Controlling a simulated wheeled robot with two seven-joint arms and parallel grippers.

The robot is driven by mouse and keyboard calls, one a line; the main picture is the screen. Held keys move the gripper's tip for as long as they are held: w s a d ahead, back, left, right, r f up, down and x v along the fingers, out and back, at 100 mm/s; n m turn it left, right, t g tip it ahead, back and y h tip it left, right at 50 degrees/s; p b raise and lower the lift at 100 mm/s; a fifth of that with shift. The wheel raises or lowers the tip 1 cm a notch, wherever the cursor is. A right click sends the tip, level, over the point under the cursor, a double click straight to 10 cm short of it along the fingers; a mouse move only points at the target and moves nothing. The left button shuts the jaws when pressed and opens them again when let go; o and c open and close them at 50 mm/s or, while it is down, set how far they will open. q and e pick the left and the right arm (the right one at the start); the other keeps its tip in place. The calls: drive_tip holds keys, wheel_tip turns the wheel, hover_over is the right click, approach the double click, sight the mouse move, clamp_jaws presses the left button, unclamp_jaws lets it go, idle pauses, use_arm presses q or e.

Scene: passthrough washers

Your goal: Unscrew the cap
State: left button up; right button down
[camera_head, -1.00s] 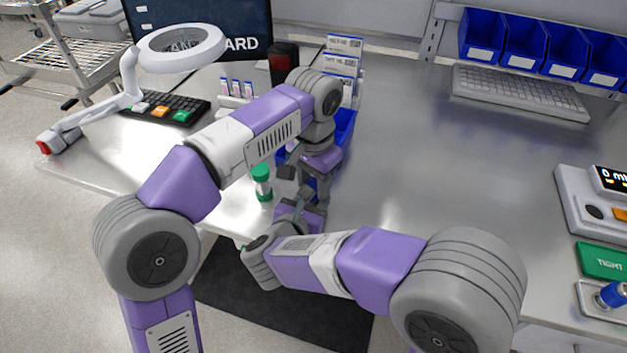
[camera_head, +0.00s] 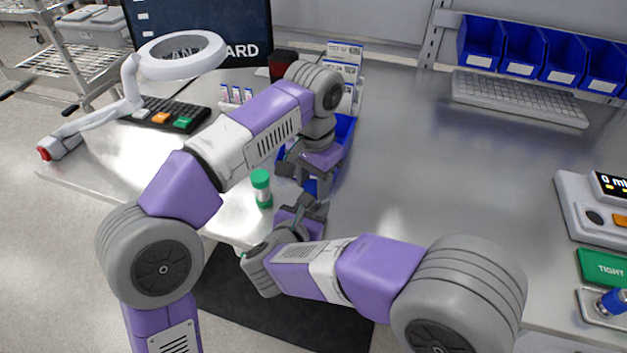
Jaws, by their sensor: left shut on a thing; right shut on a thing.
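A small clear vial with a green cap (camera_head: 260,179) and a green base stands upright near the table's front left edge. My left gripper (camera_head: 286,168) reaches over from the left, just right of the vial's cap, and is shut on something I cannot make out. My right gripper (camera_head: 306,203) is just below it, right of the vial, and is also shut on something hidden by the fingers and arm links. The two grippers are close together, left above right. In the picture a narrow gap shows between the vial and both grippers.
A blue bin (camera_head: 345,128) is behind my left wrist. A ring lamp (camera_head: 180,48), a dark keypad (camera_head: 160,113) and a small vial rack (camera_head: 236,98) stand at the left. A grey keyboard (camera_head: 520,97) and scale (camera_head: 590,210) are at the right. The centre right tabletop is clear.

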sight(313, 186)
use_arm(q)
drive_tip(key=shift+r, duration=1.95)
use_arm(e)
drive_tip(key=c, duration=0.6)
unclamp_jaws()
